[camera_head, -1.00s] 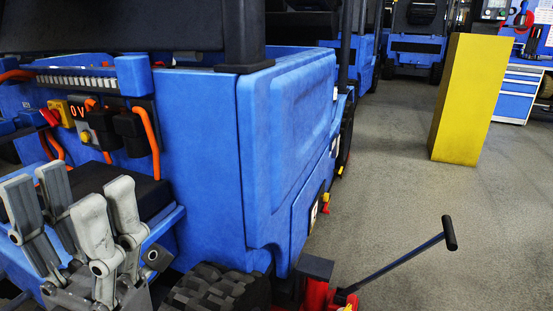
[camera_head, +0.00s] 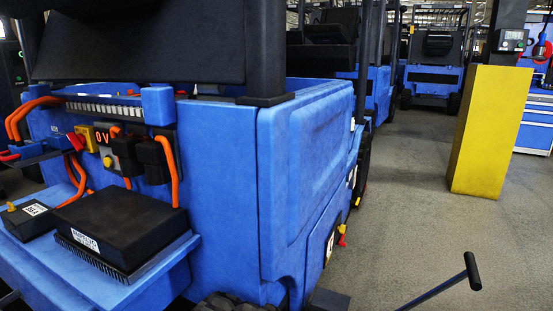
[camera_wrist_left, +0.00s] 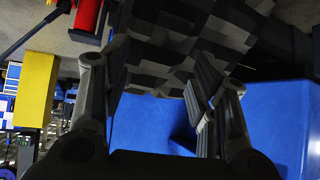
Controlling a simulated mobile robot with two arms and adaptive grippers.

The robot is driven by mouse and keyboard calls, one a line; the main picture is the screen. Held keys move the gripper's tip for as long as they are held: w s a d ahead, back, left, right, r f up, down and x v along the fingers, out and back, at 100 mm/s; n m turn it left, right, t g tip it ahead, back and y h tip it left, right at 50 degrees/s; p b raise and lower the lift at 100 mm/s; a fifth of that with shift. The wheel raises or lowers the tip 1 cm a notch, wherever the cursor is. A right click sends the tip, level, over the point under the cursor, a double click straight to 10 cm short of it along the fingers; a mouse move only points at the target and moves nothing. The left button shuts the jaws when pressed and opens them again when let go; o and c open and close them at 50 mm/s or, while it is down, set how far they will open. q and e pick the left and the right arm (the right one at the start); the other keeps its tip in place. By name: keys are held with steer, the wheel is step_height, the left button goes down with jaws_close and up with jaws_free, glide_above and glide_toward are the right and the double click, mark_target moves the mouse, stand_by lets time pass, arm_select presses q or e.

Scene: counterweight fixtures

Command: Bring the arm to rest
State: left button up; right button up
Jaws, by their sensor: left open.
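My left gripper (camera_wrist_left: 155,75) is open in the left wrist view. Its two dark fingers stand apart, with no object held between them. Beyond the fingers are a chunky dark tyre tread (camera_wrist_left: 190,45) and a blue vehicle body (camera_wrist_left: 265,125). I cannot tell how close the fingers are to them. No gripper shows in the head view now, and my right gripper is in neither view.
The blue truck (camera_head: 225,190) fills the left of the head view. Its shelf (camera_head: 60,275) carries a black finned box (camera_head: 125,225). Orange cables (camera_head: 172,170) hang above. A yellow pillar (camera_head: 490,130) and a black-handled bar (camera_head: 440,288) stand right, with open floor (camera_head: 400,210) between.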

arm_select(q)
steer(key=s+a+f+g+y+p, duration=0.1)
steer(key=s+f+g+p, duration=0.3)
steer(key=s+f+p, duration=0.45)
steer(key=s+a+f+g+p, duration=0.25)
steer(key=s+f+p, duration=0.25)
steer(key=p, duration=0.7)
steer(key=s+a+r+g+p, duration=0.2)
steer(key=s+p, duration=1.4)
steer(key=p, duration=0.2)
steer(key=shift+s+a+y, duration=0.25)
steer(key=shift+s+y, duration=0.05)
steer(key=shift+s, duration=0.1)
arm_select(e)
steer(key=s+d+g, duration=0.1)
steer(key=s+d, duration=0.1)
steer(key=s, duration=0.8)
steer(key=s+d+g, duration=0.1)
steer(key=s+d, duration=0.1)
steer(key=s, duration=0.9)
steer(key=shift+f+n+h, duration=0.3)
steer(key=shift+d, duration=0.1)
